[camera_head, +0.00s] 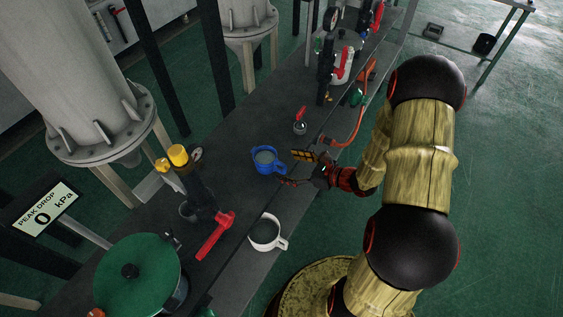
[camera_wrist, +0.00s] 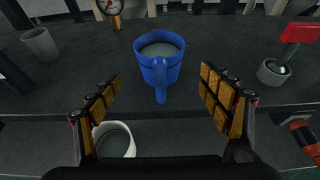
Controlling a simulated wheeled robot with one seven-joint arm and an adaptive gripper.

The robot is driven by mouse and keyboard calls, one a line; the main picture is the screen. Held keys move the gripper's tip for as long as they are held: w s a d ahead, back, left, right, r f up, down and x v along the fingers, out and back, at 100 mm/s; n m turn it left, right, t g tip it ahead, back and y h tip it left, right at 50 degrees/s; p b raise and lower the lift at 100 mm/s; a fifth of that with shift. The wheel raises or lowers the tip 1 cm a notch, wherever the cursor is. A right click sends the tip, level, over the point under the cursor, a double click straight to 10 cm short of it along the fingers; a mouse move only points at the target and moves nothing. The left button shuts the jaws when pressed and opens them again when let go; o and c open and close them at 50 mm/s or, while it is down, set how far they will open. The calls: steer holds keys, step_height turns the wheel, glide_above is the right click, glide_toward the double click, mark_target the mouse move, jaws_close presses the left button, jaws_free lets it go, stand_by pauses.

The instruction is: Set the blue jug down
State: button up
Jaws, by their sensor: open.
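The blue jug (camera_head: 265,161) stands upright on the dark bench, with its handle toward my gripper. In the wrist view the blue jug (camera_wrist: 159,62) is at the upper middle, its handle pointing down between the fingers, with greyish contents inside. My gripper (camera_head: 302,168) is to the right of the jug in the head view. In the wrist view my gripper (camera_wrist: 168,98) is open, its yellow-padded fingers wide apart on either side of the handle. I see no finger touching the jug.
A white jug (camera_head: 266,234) stands nearer on a lower ledge, also in the wrist view (camera_wrist: 115,142). A red-handled valve (camera_head: 215,236), a green-lidded pot (camera_head: 138,275) and a small red-levered valve (camera_head: 300,126) stand around. Clear bench (camera_head: 232,140) lies behind the blue jug.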

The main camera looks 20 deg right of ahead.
steer(key=shift+s+r, duration=0.1)
steer(key=shift+r, duration=0.25)
steer(key=s+a+r+n+g, duration=0.4)
steer(key=s+a+r+n, duration=0.1)
steer(key=a+r+n, duration=0.25)
steer(key=s+a+r+n+g, duration=0.4)
steer(key=s+a+r+n, duration=0.15)
steer(key=r+n, duration=0.35)
steer(key=s+d+r+n+t+h, duration=0.1)
steer(key=s+d+r+n+h, duration=0.2)
steer(key=s+r+n+h, duration=0.1)
steer(key=s+d+r+n+t+h, duration=0.1)
steer(key=s+d+r+n+h, duration=0.2)
steer(key=s+r+n, duration=0.3)
step_height(320, 180, up, 3)
steer(key=shift+s+d+r+n+t+h, duration=0.1)
steer(key=shift+s+d+n+t+h, duration=0.3)
steer(key=shift+n, duration=0.75)
steer(key=shift+w+a, duration=0.15)
steer(key=shift+a, duration=0.05)
